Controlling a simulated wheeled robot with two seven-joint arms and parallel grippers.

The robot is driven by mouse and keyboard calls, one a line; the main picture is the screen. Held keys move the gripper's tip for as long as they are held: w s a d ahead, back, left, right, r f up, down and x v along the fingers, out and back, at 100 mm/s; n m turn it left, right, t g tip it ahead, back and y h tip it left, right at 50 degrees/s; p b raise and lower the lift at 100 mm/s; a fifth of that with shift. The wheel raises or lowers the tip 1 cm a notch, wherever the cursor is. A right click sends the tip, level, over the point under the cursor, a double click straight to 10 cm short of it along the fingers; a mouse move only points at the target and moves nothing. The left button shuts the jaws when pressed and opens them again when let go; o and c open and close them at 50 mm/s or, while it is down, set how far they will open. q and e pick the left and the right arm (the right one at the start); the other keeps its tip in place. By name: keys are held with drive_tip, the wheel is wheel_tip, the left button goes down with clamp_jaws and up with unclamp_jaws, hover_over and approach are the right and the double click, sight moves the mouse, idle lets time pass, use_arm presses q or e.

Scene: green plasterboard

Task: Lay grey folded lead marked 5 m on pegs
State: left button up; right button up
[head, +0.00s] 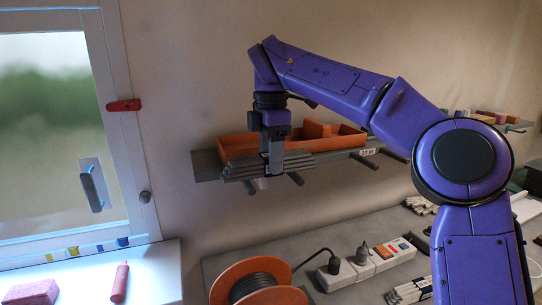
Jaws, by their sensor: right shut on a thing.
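My right gripper (272,172) points down in front of the wall shelf, shut on a grey folded lead (298,161). The lead is a long flat bundle held level, in front of the shelf's front edge. Dark pegs stick out from that edge: one (296,179) shows just below the lead's right end, another (366,162) farther right. I cannot tell whether the lead touches the pegs. A small white piece (262,184) shows under the lead; no 5 m marking is readable. My left gripper is not in view.
The grey shelf (207,166) carries an orange tray (345,139) behind the gripper. A white label (367,152) is on its front edge. Below are an orange cable reel (226,283), a power strip (337,277) with plugs, and bundled leads (410,291). A window is at left.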

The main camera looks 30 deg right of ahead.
drive_tip(key=shift+f+b, duration=0.3)
drive_tip(key=shift+f, duration=0.05)
drive_tip(key=o, duration=1.3)
drive_tip(key=shift+o, duration=0.2)
drive_tip(key=shift+r, duration=0.15)
wheel_tip(320, 180, up, 10)
drive_tip(key=p, duration=0.5)
drive_tip(key=shift+r, duration=0.2)
